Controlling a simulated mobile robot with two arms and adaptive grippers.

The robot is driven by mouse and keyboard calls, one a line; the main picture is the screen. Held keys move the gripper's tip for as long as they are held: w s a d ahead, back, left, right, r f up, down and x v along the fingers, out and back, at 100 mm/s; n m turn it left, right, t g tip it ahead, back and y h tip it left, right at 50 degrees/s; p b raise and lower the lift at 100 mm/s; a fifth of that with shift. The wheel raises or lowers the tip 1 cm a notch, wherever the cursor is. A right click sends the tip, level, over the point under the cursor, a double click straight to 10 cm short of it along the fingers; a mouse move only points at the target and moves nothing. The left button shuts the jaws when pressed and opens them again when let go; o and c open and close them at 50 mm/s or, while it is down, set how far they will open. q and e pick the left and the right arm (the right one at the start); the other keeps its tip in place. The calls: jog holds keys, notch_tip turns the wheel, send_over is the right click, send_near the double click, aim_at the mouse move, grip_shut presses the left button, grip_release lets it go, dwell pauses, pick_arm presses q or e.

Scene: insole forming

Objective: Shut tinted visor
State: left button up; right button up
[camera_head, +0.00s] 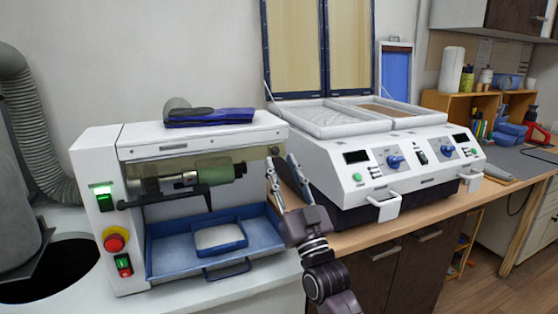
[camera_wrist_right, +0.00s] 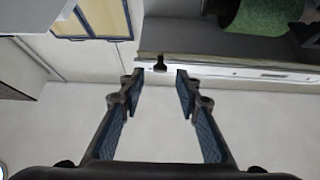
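The white grinding machine (camera_head: 205,137) stands at the left, with a green roller (camera_head: 215,171) showing in its front opening. A smoky brownish strip (camera_head: 258,154) along the opening's upper edge looks like the tinted visor; its full outline is hard to make out. My right gripper (camera_head: 281,165) is at the opening's right end, its fingers apart and pointing up. In the right wrist view the gripper (camera_wrist_right: 159,76) is open and empty, with a small black knob (camera_wrist_right: 159,62) in line with the gap between its fingers. I cannot tell whether they touch. My left gripper is not in view.
A blue tray (camera_head: 265,233) with a smaller blue tray (camera_head: 242,246) sits below the roller. Dark blue insoles (camera_head: 210,122) lie on the machine's top. A white press (camera_head: 350,157) with raised framed lids (camera_head: 292,45) stands close to the right of my right gripper.

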jog(key=v, duration=0.9)
jog(key=shift+s+f, duration=0.1)
